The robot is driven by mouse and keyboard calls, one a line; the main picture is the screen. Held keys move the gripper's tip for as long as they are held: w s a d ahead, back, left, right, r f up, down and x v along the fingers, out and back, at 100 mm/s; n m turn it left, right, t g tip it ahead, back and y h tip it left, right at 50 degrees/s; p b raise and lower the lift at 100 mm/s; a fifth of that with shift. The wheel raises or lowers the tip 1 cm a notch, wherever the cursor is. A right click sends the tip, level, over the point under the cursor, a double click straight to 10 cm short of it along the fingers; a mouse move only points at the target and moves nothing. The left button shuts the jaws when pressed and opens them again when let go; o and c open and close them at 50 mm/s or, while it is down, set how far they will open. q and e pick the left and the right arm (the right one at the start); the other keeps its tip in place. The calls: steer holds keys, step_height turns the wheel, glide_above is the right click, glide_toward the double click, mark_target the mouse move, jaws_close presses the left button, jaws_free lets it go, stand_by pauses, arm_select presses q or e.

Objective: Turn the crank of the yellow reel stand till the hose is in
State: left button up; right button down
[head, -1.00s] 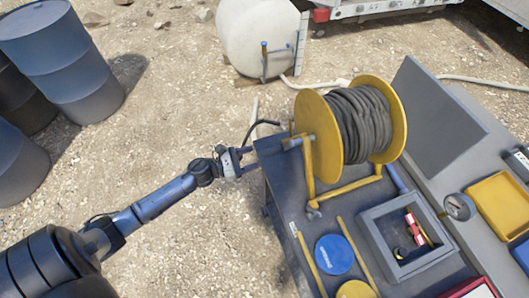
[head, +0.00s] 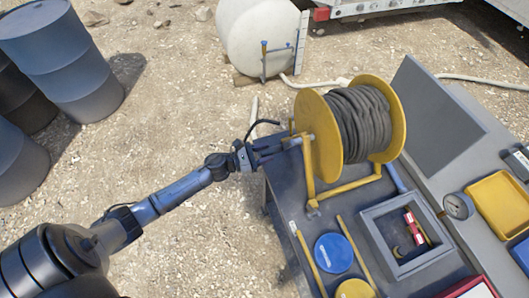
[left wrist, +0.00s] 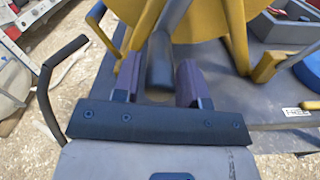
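The yellow reel stand (head: 311,185) stands on a dark cart top, with dark hose (head: 362,122) wound on its drum between yellow flanges. My left gripper (head: 282,147) is at the crank's grey handle (head: 294,141), on the reel's left side. In the left wrist view the dark handle (left wrist: 160,65) lies between the two fingers of my left gripper (left wrist: 158,82). Gaps show on both sides of it, so the fingers look open around it. The crank arm is mostly hidden in the head view. My right gripper is out of view.
A black bent bar (head: 262,126) rises close beside my left gripper. A grey open box (head: 372,222), a blue lid (head: 334,253) and a yellow tray (head: 498,204) lie on the worktops. Blue drums (head: 70,65) stand at left; the gravel between is free.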

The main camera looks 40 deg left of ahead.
arm_select(q)
jaws_close()
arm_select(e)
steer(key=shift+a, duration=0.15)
